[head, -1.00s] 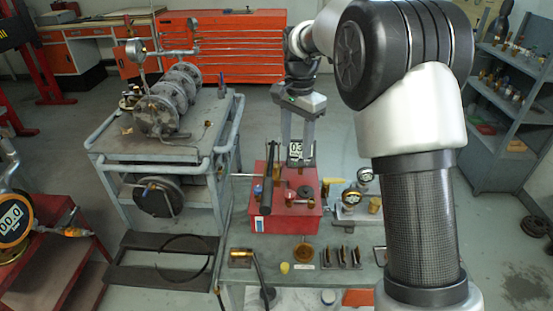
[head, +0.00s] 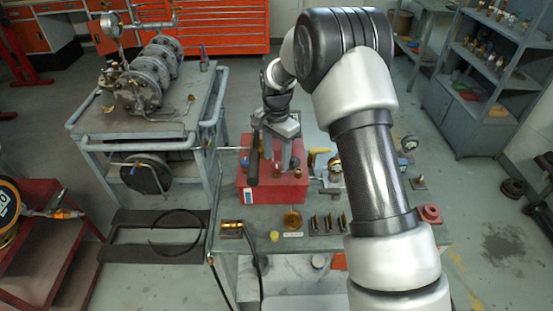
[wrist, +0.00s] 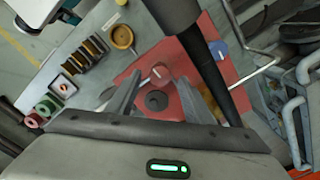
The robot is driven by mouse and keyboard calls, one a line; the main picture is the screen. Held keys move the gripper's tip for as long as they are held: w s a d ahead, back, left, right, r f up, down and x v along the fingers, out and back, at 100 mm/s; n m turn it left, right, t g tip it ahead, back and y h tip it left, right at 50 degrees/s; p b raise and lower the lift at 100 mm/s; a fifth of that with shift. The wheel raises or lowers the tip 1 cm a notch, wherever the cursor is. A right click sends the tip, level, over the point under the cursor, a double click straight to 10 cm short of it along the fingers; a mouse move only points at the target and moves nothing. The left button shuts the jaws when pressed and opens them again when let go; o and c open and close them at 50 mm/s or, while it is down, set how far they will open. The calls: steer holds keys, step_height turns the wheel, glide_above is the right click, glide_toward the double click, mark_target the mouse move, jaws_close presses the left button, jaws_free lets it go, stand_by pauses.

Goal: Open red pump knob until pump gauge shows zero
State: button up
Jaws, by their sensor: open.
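The red pump box (head: 262,192) stands on the workbench in the head view, with a long black handle (head: 254,165) at its left. In the wrist view, its top carries a small reddish knob (wrist: 160,73) and a dark round knob (wrist: 156,101). My gripper (wrist: 160,80) is open above the box, one finger on each side of these knobs. I cannot tell whether it touches either. In the head view my gripper (head: 284,160) covers part of the box top, and no pump gauge reading is visible now. The black handle (wrist: 205,70) runs close beside the right finger.
A grey cart (head: 140,128) with a flanged valve stands left. Fittings lie along the workbench (head: 265,246) front, including an amber round part (head: 292,220). An orange gauge (head: 8,207) is cut off at the left edge. Shelves (head: 490,75) stand at right.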

steer(key=shift+f, duration=0.9)
steer(key=shift+c, duration=0.4)
steer(key=c, duration=1)
steer(key=shift+o, duration=0.2)
